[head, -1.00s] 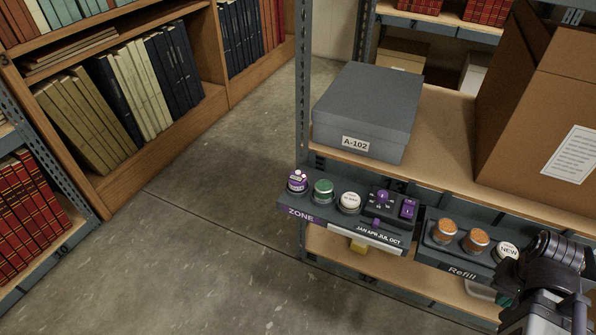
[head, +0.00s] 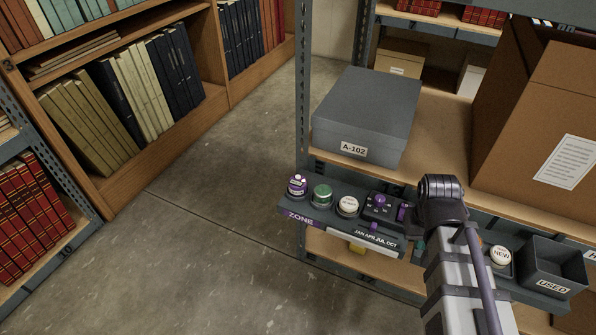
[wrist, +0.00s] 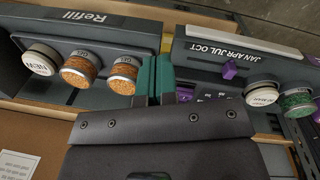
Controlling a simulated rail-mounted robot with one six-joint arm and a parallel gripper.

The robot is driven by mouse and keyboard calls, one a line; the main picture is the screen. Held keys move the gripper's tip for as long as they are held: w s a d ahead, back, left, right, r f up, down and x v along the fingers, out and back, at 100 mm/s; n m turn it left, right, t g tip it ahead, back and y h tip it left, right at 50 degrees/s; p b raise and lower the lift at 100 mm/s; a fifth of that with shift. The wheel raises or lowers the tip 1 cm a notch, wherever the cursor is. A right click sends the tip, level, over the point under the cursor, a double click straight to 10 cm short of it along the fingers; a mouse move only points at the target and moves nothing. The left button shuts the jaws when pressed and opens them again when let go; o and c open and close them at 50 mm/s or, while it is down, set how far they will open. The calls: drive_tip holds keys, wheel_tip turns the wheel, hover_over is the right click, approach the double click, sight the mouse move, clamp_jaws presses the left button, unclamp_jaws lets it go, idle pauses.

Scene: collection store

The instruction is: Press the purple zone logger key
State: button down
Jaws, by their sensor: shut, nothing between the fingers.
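The dark logger (head: 380,206) sits on the tray marked ZONE (head: 318,221) and carries purple parts. Its larger purple key (head: 402,212) is at the right end, close beside my arm in the head view. In the wrist view the logger is mostly hidden by my gripper, and a purple part (wrist: 183,93) shows just right of the fingers. My gripper (wrist: 153,78) has green fingertips, which are closed together and empty. They appear between the ZONE tray and the Refill tray. In the head view my wrist hides the fingertips, and contact cannot be told.
On the ZONE tray stand a purple-topped jar (head: 297,187), a green jar (head: 323,195) and a white-topped jar (head: 347,207). The Refill tray (wrist: 90,30) holds orange-filled jars and a NEW jar (head: 500,257). A grey box (head: 366,115) and a cardboard box (head: 540,120) stand on the shelf above.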

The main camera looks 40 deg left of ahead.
drive_tip(key=a+r+n+t+h+p, duration=0.1)
drive_tip(key=a+n, duration=0.1)
drive_tip(key=a, duration=0.5)
drive_tip(key=a+r+n+t+p, duration=0.1)
drive_tip(key=a+r+n, duration=0.15)
drive_tip(key=a, duration=0.45)
wheel_tip(320, 180, up, 6)
drive_tip(key=n+t+p, duration=0.2)
drive_tip(key=n+t, duration=0.4)
drive_tip(key=n, duration=0.8)
hover_over(299, 178)
drive_tip(key=shift+a, duration=0.1)
drive_tip(key=shift+f, duration=0.1)
wheel_tip(299, 178, down, 9)
drive_tip(key=b, duration=0.9)
drive_tip(key=shift+f+b, duration=0.3)
drive_tip(key=shift+b, duration=0.2)
